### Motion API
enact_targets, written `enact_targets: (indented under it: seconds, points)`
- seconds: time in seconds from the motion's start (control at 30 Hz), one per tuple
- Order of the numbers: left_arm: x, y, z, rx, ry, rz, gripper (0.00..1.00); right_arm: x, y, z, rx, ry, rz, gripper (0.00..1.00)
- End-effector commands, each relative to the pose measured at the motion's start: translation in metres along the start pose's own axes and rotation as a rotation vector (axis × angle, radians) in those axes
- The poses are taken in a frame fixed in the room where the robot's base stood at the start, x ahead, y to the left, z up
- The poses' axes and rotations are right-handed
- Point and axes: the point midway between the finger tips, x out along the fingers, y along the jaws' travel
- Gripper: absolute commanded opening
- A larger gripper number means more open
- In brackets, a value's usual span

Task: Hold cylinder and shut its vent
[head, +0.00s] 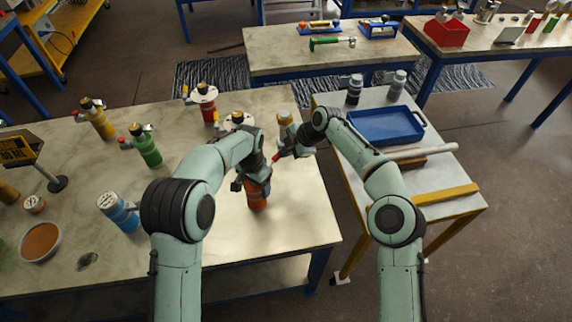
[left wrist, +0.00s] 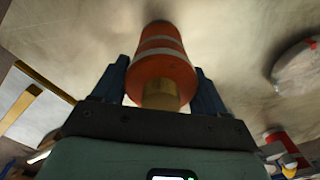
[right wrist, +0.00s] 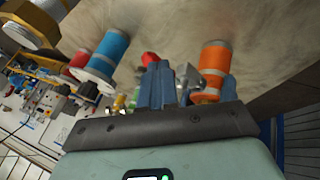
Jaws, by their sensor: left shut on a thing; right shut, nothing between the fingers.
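The orange cylinder (head: 257,198) with pale bands stands on the left table. My left gripper (head: 254,183) is shut on it. In the left wrist view the cylinder (left wrist: 163,66) sits between the two fingers, with its brass-coloured neck nearest the camera. My right gripper (head: 277,157) is shut and empty, just above and right of the left gripper. In the right wrist view its closed fingers (right wrist: 156,84) are left of the cylinder (right wrist: 214,62). A small red part (right wrist: 150,58) shows behind the fingertips; contact with it is unclear. The vent is largely hidden, so its position cannot be told.
A green cylinder (head: 149,150), a yellow cylinder (head: 103,125), a red cylinder (head: 207,108) and a blue cylinder (head: 123,216) stand on the same table. A bowl (head: 41,240) is at its left. A side table with a blue tray (head: 385,124) stands right. The table's front right is clear.

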Motion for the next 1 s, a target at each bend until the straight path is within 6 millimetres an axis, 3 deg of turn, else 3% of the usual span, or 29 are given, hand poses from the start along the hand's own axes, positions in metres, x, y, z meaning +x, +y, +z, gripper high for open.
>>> enact_targets:
  seconds: [0.57, 0.83, 1.0]
  points:
    - [-0.001, 0.000, 0.000, 0.000, 0.001, 0.000, 0.15, -0.003, -0.012, -0.010, 0.001, -0.001, -0.001, 0.00]
    - [-0.001, 0.000, 0.000, 0.000, 0.001, 0.000, 0.15, -0.031, -0.036, 0.002, 0.002, -0.003, 0.000, 0.00]
    - [-0.001, 0.000, 0.000, 0.000, 0.001, 0.000, 0.15, -0.068, -0.025, 0.005, 0.002, -0.002, 0.004, 0.00]
